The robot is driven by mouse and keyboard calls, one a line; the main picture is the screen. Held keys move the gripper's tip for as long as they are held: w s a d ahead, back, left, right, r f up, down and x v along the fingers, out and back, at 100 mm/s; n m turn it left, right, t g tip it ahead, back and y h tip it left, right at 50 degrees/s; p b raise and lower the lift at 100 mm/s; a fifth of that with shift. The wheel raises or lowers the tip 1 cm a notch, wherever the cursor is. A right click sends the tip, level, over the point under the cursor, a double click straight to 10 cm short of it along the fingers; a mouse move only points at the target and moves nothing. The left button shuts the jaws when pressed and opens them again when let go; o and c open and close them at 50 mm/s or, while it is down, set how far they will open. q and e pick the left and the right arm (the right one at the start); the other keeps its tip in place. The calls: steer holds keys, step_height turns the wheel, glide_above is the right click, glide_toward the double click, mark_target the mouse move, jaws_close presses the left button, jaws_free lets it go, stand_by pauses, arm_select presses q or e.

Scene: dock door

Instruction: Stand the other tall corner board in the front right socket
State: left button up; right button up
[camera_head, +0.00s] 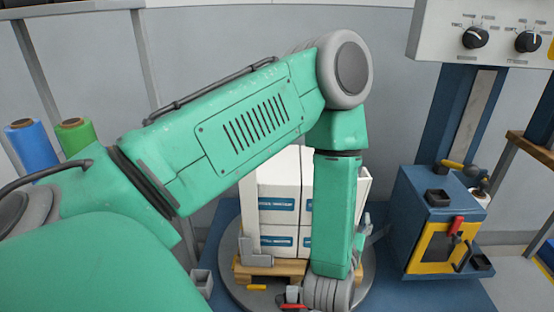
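A tall pale corner board (249,205) stands upright at the left front corner of the stacked white cartons (280,205). Its foot is at a grey bracket (246,268) by the wooden pallet (272,266). My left arm reaches in from the left, bends at a high elbow and drops in front of the stack's right side. Its wrist runs down to the bottom edge, and I see no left gripper fingers. The arm hides the front right corner, so I cannot make out the front right socket or a second corner board. My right gripper is not in view.
The pallet rests on a round grey turntable (238,285). A small open grey holder (202,280) stands at its left. A blue and yellow machine box (436,220) is at the right, below a control panel (490,30). Blue (32,145) and green (76,136) rolls stand left.

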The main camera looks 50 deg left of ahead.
arm_select(q)
steer(key=s+d+f+m+g+h, duration=0.4)
steer(key=s+f+g+h, duration=0.25)
steer(key=s+f, duration=0.65)
steer(key=s+f+m+g, duration=0.1)
steer(key=s+f+g, duration=0.2)
steer(key=s, duration=0.5)
steer(key=s+a+f+m+g+h, duration=0.1)
steer(key=s+f+g, duration=0.3)
steer(key=s, duration=0.3)
steer(key=shift+s+a+g, duration=0.15)
steer(key=shift+s+g, duration=0.2)
steer(key=shift+g, duration=0.1)
steer(key=shift+r, duration=0.1)
